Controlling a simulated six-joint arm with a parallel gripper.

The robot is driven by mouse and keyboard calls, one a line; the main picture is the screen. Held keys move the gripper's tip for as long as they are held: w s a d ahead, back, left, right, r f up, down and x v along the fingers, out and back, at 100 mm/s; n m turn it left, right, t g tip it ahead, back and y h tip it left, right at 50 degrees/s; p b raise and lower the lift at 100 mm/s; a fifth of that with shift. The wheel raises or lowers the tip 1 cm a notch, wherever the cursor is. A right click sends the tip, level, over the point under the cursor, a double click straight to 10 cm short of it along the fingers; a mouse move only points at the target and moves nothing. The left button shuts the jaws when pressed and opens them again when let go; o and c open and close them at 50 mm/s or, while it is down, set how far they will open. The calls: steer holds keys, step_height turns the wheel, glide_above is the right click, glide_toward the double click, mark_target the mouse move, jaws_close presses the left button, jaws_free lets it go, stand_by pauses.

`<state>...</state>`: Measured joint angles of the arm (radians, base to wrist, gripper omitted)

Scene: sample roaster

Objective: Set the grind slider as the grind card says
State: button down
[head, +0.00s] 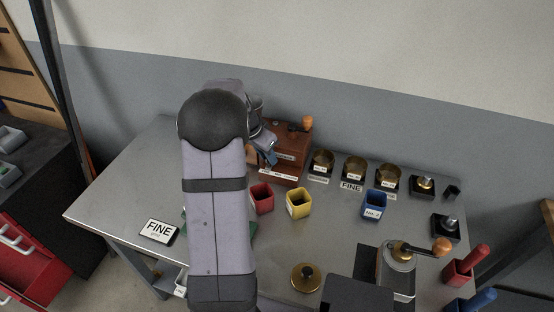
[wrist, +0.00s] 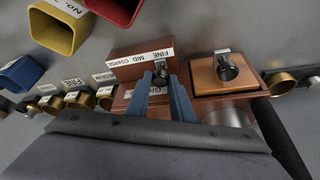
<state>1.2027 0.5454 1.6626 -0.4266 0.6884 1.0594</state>
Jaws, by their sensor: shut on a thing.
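The grind card (head: 158,230) lies at the front left of the table and reads FINE in the head view. The wooden grinder (head: 290,148) stands at the back, partly hidden by my arm. Its scale strip (wrist: 141,56) shows upside down in the wrist view, with FINE, MID and COARSE. The dark slider knob (wrist: 160,75) is by the FINE end of the strip. My gripper (wrist: 160,79) has its blue fingers on both sides of the knob and is shut on it.
A red cup (head: 262,198), a yellow cup (head: 299,203) and a blue cup (head: 374,205) stand in front of the grinder. Several brass tins (head: 355,167) line the back. A second grinder (head: 397,270) stands at front right. The table between card and edge is clear.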

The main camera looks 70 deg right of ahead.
steer(key=shift+w, duration=0.45)
steer(key=shift+s, duration=0.1)
steer(key=c, duration=1.5)
jaws_free()
steer(key=shift+c, duration=0.2)
steer(key=shift+r, duration=0.1)
steer(key=b+v, duration=0.1)
steer(key=v, duration=0.6)
steer(key=shift+a, duration=0.1)
